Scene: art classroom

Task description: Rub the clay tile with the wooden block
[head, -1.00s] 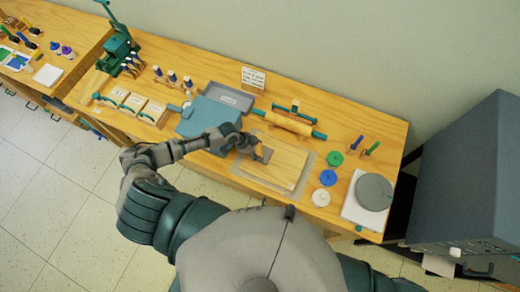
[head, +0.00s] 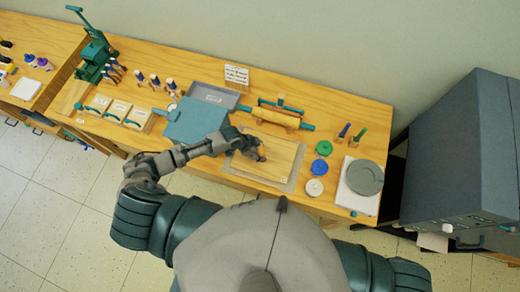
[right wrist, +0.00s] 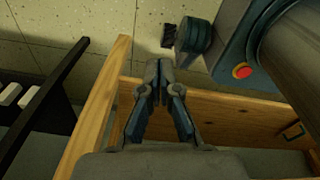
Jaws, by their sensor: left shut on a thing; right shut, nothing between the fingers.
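My left gripper (head: 260,157) is over the upper left part of a pale wooden board (head: 275,171), which lies on a grey mat (head: 233,170). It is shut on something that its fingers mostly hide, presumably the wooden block. The clay tile cannot be made out now; the gripper covers the spot where a dark grey square showed earlier. I cannot tell if the held thing touches it. My right gripper (right wrist: 158,66) is shut and empty in the right wrist view, away from the work area.
A rolling pin (head: 277,117) lies behind the board. A blue-grey slab (head: 196,120) is to its left. Coloured discs (head: 321,166) and a turntable (head: 365,178) are to its right. A large grey cabinet (head: 455,150) stands at the right. In the right wrist view, wooden edges (right wrist: 95,110) flank the right gripper.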

